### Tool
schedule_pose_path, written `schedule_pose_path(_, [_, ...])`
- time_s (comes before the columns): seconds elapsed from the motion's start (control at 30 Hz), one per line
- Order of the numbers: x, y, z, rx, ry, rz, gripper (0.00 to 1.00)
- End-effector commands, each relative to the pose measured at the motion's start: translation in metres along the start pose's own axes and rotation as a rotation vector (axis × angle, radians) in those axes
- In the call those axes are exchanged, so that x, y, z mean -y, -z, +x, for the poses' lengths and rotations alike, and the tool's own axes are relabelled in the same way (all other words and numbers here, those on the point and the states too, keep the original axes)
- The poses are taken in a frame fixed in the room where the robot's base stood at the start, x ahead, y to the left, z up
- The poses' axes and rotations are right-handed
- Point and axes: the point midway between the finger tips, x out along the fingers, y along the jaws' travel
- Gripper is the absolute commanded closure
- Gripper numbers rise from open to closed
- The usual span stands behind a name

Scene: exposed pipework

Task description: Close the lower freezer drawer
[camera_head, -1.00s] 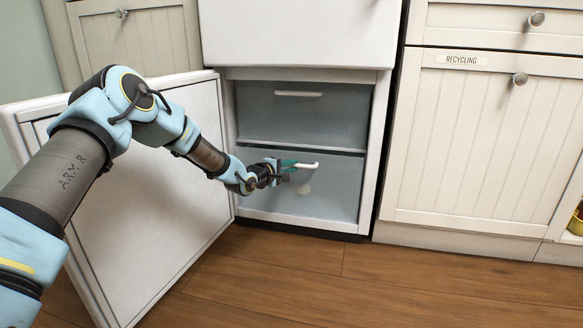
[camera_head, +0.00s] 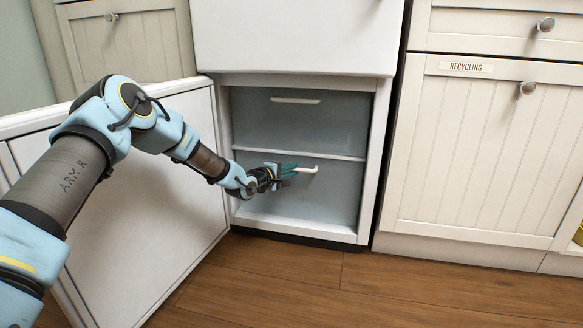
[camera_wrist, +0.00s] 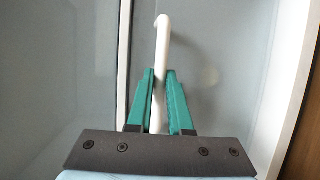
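The lower freezer drawer (camera_head: 335,195) is a grey-blue translucent front in the bottom compartment of the white freezer. It sits back inside the frame, with a strip of white floor showing in front of it. Its white bar handle (camera_head: 308,169) sticks out near the top of the front. My gripper (camera_head: 290,170) reaches it from the left. In the wrist view, the teal fingers (camera_wrist: 160,72) lie on both sides of the handle (camera_wrist: 162,40) and close on it. Part of the handle is hidden by the fingers.
The upper freezer drawer (camera_head: 260,125) sits inside above a white shelf edge (camera_head: 300,153). The open freezer door (camera_head: 130,210) stands at the left, below my arm. A recycling cabinet (camera_head: 480,160) is at the right. The wooden floor (camera_head: 400,285) in front is clear.

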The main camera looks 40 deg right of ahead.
Motion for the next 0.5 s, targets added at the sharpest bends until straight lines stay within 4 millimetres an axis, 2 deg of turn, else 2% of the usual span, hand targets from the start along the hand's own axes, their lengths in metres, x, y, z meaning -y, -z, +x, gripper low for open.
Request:
schedule_pose_path(0.23, [-0.0007, 0.0016, 0.001, -0.003, -0.003, 0.0, 1.0])
schedule_pose_path(0.27, [-0.0007, 0.0017, 0.001, -0.004, -0.003, 0.0, 0.79])
schedule_pose_path(0.5, [-0.001, 0.0014, 0.0009, -0.003, -0.003, 0.0, 0.52])
